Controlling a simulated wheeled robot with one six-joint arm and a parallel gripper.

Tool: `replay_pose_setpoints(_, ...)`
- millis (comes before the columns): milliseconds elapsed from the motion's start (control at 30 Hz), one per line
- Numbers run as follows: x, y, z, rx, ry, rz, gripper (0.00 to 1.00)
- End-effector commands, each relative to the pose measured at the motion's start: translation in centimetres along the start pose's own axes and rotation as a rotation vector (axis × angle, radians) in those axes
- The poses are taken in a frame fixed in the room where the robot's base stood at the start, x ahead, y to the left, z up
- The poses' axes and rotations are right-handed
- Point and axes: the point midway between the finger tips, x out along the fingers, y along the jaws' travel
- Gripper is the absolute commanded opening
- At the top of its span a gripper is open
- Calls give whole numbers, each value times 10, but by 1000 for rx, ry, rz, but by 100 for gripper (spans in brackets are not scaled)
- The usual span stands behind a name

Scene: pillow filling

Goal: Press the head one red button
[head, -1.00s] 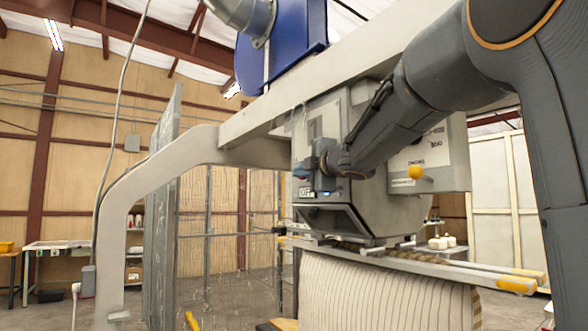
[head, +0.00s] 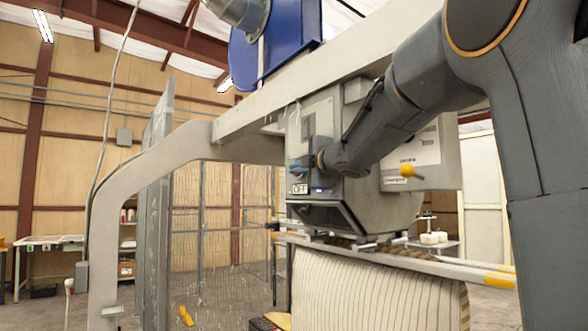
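The grey filling head (head: 352,205) hangs from a long beam in the middle of the head view. A small "OFF" sign (head: 300,189) is on its front left, with a small blue part (head: 297,171) just above. My arm reaches in from the right, and my gripper (head: 309,158) is at the head's front left, just above the sign. The fingers are small and partly hidden by my wrist, so I cannot tell their opening or whether they touch the panel. No red button can be made out. A striped pillow (head: 365,295) hangs below the head.
A yellow knob (head: 407,171) sticks out on the head's right side. Rails with yellow ends (head: 500,281) run to the right below it. The curved grey frame (head: 108,215) and a mesh fence (head: 230,220) stand left. A blue blower (head: 285,45) sits above.

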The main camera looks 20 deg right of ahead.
Motion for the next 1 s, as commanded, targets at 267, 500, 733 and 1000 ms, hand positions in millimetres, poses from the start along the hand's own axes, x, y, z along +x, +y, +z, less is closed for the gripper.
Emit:
replay_pose_setpoints(267, -6, 0, -38, -4, -1, 1, 0)
replay_pose_setpoints(500, -54, 1, -41, -6, 0, 2, 0)
replay_pose_setpoints(733, -90, 1, -41, -6, 1, 2, 0)
replay_pose_setpoints(1000, -105, 1, -41, -4, 1, 0, 0)
